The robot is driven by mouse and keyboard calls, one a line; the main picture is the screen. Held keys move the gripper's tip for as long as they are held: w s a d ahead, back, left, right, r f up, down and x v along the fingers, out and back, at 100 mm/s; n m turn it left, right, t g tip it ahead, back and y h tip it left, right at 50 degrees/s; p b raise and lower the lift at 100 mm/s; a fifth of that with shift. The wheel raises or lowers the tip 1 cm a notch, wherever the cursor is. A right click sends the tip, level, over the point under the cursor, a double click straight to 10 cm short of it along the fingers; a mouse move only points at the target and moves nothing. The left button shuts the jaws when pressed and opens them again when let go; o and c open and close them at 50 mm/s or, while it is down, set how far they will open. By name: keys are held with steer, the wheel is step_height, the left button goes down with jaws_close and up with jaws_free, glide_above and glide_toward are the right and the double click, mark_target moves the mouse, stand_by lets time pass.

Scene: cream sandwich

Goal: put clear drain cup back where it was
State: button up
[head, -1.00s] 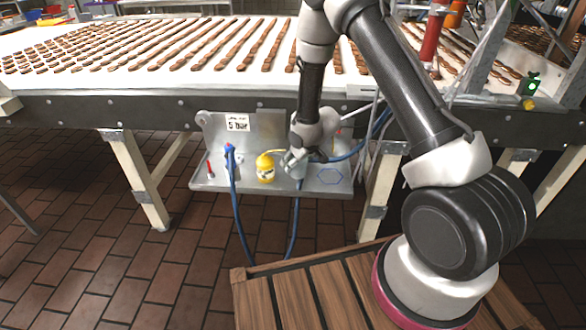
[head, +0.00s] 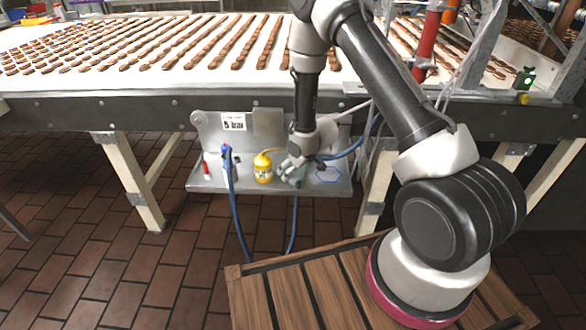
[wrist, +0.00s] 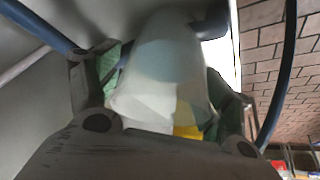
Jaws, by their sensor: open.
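A pale, translucent cup-like body (wrist: 160,75), which I take to be the clear drain cup, fills the middle of the wrist view between my fingers. My gripper (wrist: 165,90) is open around it, one finger on each side; whether either finger touches it is unclear. The cup cannot be made out clearly there, as the gripper covers that spot.
A yellow bottle (head: 263,169) stands just left of my gripper. A blue fitting (head: 227,158) with a blue hose and a small red item (head: 206,167) are further left. Blue hoses hang below the shelf. The conveyor (head: 160,85) with chocolate rows lies above.

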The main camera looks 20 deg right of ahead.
steer(key=shift+r, duration=0.2)
steer(key=s+d+r+m+h, duration=0.1)
steer(key=s+d+r, duration=0.3)
steer(key=r, duration=0.6)
steer(key=s+d+r+m+h, duration=0.1)
steer(key=s+d+r, duration=0.3)
steer(key=r, duration=0.7)
steer(key=s+d+r+m+h, duration=0.1)
steer(key=s+d+r, duration=0.3)
steer(key=r, duration=0.6)
steer(key=s+d+r, duration=0.1)
steer(key=s+r, duration=0.3)
steer(key=s, duration=0.3)
steer(key=s+r+m, duration=0.1)
steer(key=s+r, duration=0.2)
steer(key=s, duration=0.5)
steer(key=s+d+r+m+g, duration=0.1)
steer(key=s+r, duration=0.3)
steer(key=s, duration=0.4)
steer(key=shift+d+r, duration=0.35)
steer(key=shift+w, duration=0.1)
